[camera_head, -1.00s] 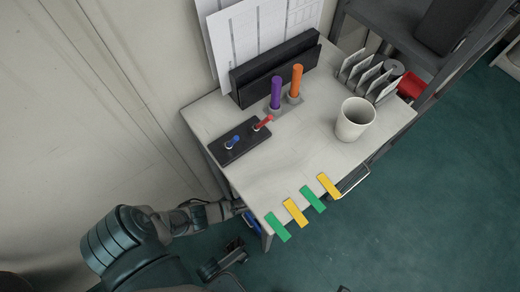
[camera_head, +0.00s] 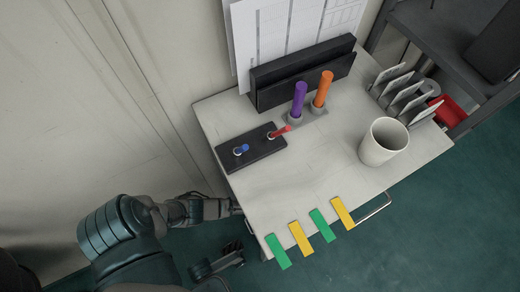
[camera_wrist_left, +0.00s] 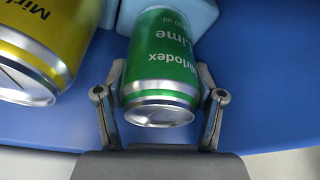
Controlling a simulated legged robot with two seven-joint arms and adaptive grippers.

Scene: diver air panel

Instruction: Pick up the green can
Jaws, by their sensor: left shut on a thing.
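The green can (camera_wrist_left: 160,62), with white lettering, lies between the two fingers of my left gripper (camera_wrist_left: 161,82) in the left wrist view. The fingers are shut on its sides, and its silver end faces the palm. In the head view my left arm (camera_head: 190,210) reaches to the table's left edge. The gripper and the can are hidden there by the table. My right gripper is in neither view.
A yellow can (camera_wrist_left: 45,45) stands close beside the green can, over a blue surface (camera_wrist_left: 270,105). Light blue pieces (camera_wrist_left: 195,12) lie behind. The table (camera_head: 290,195) bears a white mug (camera_head: 383,142), a switch box (camera_head: 250,148), purple and orange sticks, and coloured strips.

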